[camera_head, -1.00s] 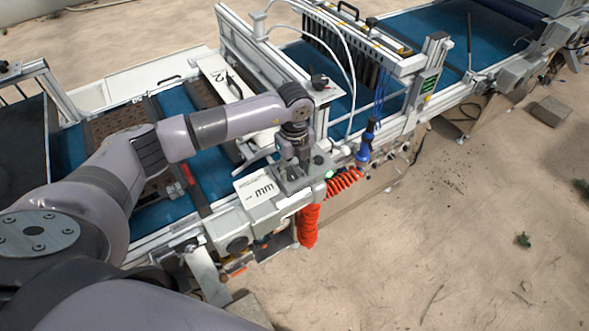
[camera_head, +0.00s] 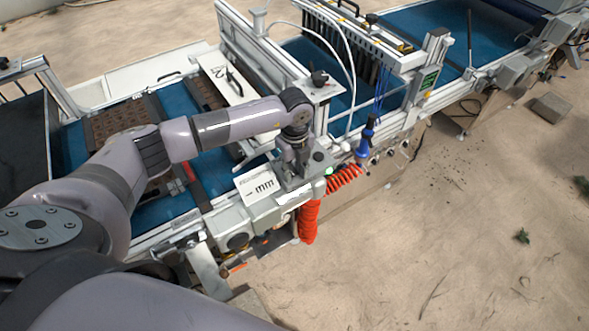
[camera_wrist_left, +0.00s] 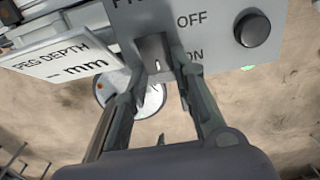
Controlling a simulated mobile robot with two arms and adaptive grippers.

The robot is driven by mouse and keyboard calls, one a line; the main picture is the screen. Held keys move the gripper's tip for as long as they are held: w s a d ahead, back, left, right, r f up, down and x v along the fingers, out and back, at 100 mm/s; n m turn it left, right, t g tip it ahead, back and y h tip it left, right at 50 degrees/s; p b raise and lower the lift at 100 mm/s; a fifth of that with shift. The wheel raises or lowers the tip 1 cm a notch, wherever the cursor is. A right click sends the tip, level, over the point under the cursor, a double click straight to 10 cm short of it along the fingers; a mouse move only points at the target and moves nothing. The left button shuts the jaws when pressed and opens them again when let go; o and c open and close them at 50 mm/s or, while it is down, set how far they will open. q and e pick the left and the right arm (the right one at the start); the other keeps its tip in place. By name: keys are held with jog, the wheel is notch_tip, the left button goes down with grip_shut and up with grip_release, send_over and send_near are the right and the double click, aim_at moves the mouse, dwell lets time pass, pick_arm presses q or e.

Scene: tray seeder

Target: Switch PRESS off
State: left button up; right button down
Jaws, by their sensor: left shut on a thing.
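The PRESS switch (camera_wrist_left: 153,45) shows in the left wrist view as a grey handle on a light panel, its label cut off at the top edge. OFF is printed to its upper right and ON to its lower right. A small white mark is on the handle's lower part, level with ON. My left gripper (camera_wrist_left: 159,62) is shut on the handle, one finger on each side. In the head view my left gripper (camera_head: 289,176) is over the control box (camera_head: 264,204), and the switch is hidden there. My right gripper is not in view.
A red coiled hose (camera_head: 309,220) hangs in front of the machine. Open sandy ground lies to the right.

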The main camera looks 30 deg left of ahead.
pick_arm(q)
grip_shut()
jog(key=shift+w+a+h+b, duration=0.1)
jog(key=shift+a+h+b, duration=0.05)
jog(key=shift+h+b, duration=0.2)
jog(key=shift+w+a+g+h+b, duration=0.2)
jog(key=shift+a+g+h+b, duration=0.1)
jog(key=shift+g+h+b, duration=0.55)
jog(key=shift+w+a+r+h+b, duration=0.1)
jog(key=shift+a+h+b, duration=0.05)
jog(key=shift+h+b, duration=0.55)
jog(key=shift+r+g+h, duration=0.2)
jog(key=shift+g+h, duration=0.1)
jog(key=shift+g, duration=0.05)
jog(key=shift+r, duration=0.1)
jog(key=o, duration=0.8)
grip_release()
